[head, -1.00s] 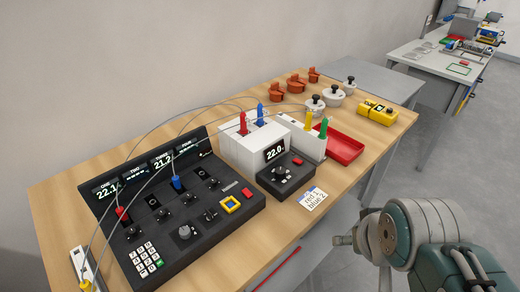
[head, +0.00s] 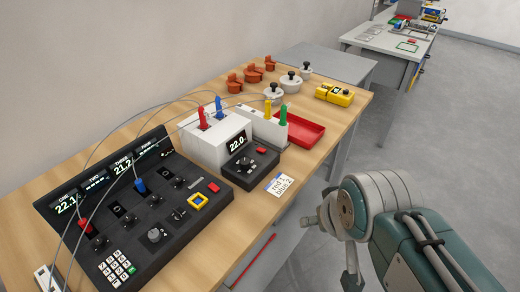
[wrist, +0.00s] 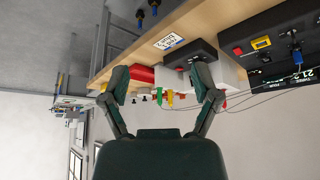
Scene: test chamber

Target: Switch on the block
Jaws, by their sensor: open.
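The block is a white box (head: 205,150) on the wooden table, with a red and a blue plug-like probe standing in its top. The wrist view is upside down; there the control unit (wrist: 190,53) and part of the white block (wrist: 232,72) show beyond my fingers. My gripper (wrist: 163,82) is open and empty, apart from everything. In the head view my arm is at lower right, off the table's front edge.
Left of the block is a large black panel (head: 140,215) with displays, knobs, keypad and wires. A card (head: 280,185) reading "red 1, blue 2" lies in front. A red tray (head: 300,130), a yellow device (head: 334,95) and several weights stand right.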

